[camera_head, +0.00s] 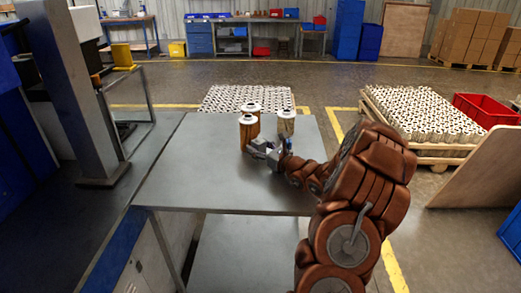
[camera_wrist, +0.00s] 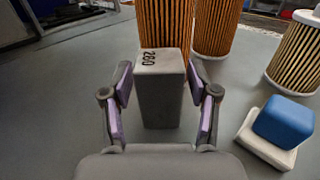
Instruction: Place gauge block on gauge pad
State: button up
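In the head view my gripper (camera_head: 265,149) is low over the table, by the filter cartridges; the block is hard to pick out there. A white base with a blue block on it (camera_wrist: 284,121) lies to the right in the wrist view. I cannot tell whether that base is the gauge pad.
Orange filter cartridges (camera_head: 248,131) stand just behind the block, and a pale one (camera_head: 286,122) stands to their right. The grey table (camera_head: 190,165) is clear on its left and front. Beyond it are a pallet of cartridges (camera_head: 425,115) and a red crate (camera_head: 485,108).

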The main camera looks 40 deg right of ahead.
aim_at(253, 134)
grip_shut()
jog(key=shift+r, duration=0.1)
dwell(0.4)
jog(key=shift+r, duration=1.75)
jog(key=s+a+b, duration=0.1)
jog(key=s+a, duration=0.1)
jog(key=s, duration=0.2)
jog(key=s+a+b, duration=0.1)
jog(key=s+a, duration=0.1)
jog(key=s, duration=0.2)
jog(key=s+a+b, duration=0.1)
jog(key=s+a, duration=0.1)
jog(key=s, duration=0.2)
jog(key=shift+a+r+b, duration=0.3)
jog(key=shift+r+b, duration=0.05)
jog(key=s+b, duration=0.1)
jog(key=b, duration=0.1)
jog(key=s+a+b, duration=0.1)
jog(key=b, duration=0.2)
jog(key=shift+a+r, duration=0.1)
jog(key=shift+r, duration=0.15)
